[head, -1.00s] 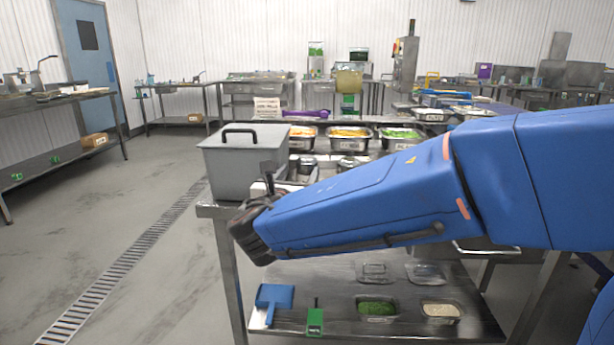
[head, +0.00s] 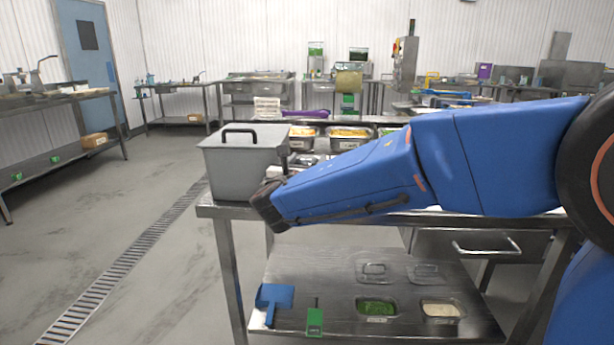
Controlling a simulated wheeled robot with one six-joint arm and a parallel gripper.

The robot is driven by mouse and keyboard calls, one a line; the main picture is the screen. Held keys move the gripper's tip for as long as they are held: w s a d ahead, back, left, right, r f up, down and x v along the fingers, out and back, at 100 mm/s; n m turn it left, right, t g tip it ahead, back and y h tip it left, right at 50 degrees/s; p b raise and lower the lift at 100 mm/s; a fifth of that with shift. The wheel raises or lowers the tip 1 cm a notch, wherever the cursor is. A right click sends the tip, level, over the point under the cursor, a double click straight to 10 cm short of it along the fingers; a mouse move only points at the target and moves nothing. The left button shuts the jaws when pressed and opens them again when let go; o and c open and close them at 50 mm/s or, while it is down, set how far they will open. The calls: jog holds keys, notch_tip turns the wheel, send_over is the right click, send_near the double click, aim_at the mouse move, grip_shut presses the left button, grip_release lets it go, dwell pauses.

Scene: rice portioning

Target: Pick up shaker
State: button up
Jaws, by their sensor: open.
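My blue arm reaches across the table from the right, and its dark wrist end is in front of the grey lidded box. My gripper (head: 284,157) shows only as a small dark part above the wrist, beside the box's right side. It is open, and most of it is hidden behind my arm. Small metal items (head: 304,160) show partly just right of the gripper, in front of the food pans. The shaker may be among them, but I cannot make it out. I cannot tell whether the gripper touches anything.
The grey box (head: 238,165) with a black handle stands on the steel table's left corner. Food pans (head: 349,143) line the back. The lower shelf (head: 300,275) holds a blue scoop (head: 275,297), a green-labelled item (head: 314,320), two pans and clear lids. The floor at left is clear.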

jog(key=c, duration=0.9)
jog(key=shift+r, duration=0.1)
